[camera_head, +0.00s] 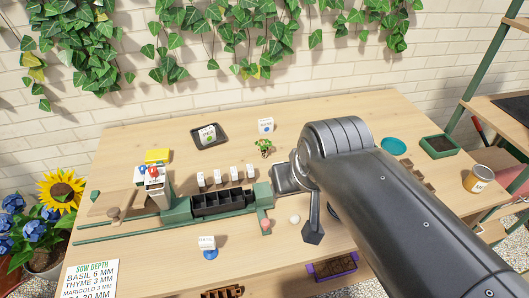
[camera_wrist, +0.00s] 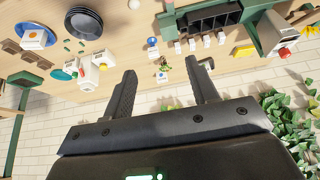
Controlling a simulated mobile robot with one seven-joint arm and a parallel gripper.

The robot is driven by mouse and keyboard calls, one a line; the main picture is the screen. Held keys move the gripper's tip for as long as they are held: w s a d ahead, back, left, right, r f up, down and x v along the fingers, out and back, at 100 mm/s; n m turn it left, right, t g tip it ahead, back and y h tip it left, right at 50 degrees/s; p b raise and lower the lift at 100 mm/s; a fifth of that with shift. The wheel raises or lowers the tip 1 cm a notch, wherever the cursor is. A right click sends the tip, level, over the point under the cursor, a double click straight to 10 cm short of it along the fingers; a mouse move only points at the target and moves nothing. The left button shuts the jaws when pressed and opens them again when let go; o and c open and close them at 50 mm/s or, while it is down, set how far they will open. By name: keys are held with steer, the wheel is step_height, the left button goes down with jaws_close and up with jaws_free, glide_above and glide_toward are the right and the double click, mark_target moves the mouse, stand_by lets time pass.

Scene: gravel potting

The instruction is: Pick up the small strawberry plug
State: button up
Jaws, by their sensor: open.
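The small strawberry plug looks to be the little green leafy plant (camera_head: 263,146) on the table, right of the middle of the back part. It also shows in the wrist view, small, between my fingers in the picture (camera_wrist: 165,66). My gripper (camera_wrist: 165,78) is open, with its two dark fingers apart and nothing held between them. The plant looks well beyond the fingertips, not touching them. In the head view my arm comes in from the lower right and hides the fingers.
A white tagged block (camera_head: 266,125) stands just behind the plant. A dark square tray (camera_head: 209,135) with another tagged block lies to its left. Several small white blocks (camera_head: 218,176) line up behind a black cell tray (camera_head: 222,202). A teal dish (camera_head: 393,145) is at right.

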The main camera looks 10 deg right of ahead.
steer(key=w+r+n+g, duration=0.1)
steer(key=w+r+g, duration=0.1)
steer(key=w, duration=0.9)
steer(key=n+g, duration=0.3)
steer(key=g, duration=0.1)
glide_above(264, 148)
step_height(264, 148, down, 19)
steer(key=f, duration=1)
steer(key=shift+w+d+f, duration=0.15)
steer(key=shift+w+f, duration=0.05)
steer(key=shift+f, duration=0.15)
steer(key=c, duration=1)
